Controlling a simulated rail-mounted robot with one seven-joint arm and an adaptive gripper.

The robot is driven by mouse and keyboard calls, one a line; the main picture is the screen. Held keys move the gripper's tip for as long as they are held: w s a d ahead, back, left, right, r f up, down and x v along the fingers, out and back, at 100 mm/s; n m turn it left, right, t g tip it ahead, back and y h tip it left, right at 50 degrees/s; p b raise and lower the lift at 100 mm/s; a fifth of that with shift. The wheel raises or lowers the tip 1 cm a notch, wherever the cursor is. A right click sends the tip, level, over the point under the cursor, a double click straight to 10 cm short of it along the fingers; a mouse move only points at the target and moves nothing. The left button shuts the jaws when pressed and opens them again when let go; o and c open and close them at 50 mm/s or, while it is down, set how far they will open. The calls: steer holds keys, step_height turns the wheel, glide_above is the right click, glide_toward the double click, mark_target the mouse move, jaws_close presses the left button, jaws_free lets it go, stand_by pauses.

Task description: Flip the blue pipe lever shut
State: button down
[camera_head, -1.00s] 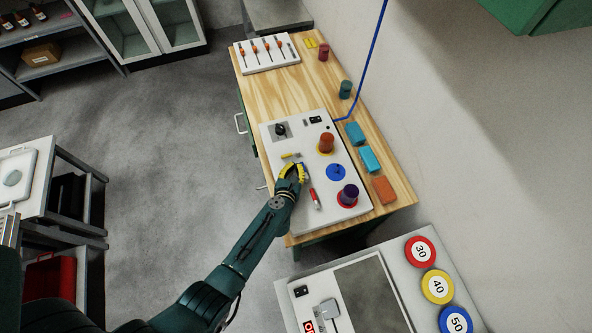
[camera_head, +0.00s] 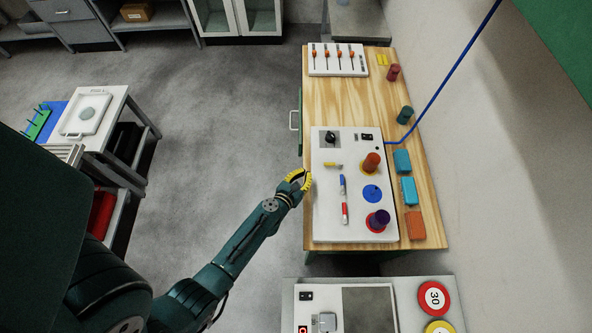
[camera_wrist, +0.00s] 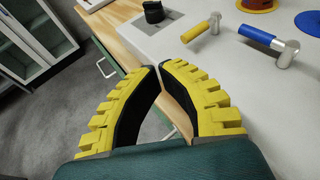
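The blue lever (camera_head: 342,185) sits on the white panel (camera_head: 326,222), its handle running along the panel's length, in line with the red lever (camera_head: 345,213). The yellow lever (camera_head: 333,164) lies crosswise above it. In the wrist view the blue lever (camera_wrist: 262,37) and its silver body are at the upper right, with the yellow lever (camera_wrist: 201,28) left of it. My gripper (camera_head: 304,180) is at the panel's left edge, apart from the levers. In the wrist view its yellow fingers (camera_wrist: 161,67) converge with their tips almost together and nothing between them.
The panel also carries a black knob (camera_head: 330,138), an orange cylinder (camera_head: 371,162) and a purple cylinder (camera_head: 379,219). Blue and orange blocks lie to its right on the wooden bench (camera_head: 426,229). Open floor (camera_head: 235,130) lies left of the bench.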

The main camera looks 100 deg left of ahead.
steer(key=s, duration=0.2)
steer(key=s+r, duration=0.1)
steer(key=shift+d, duration=0.3)
steer(key=shift+w, duration=0.15)
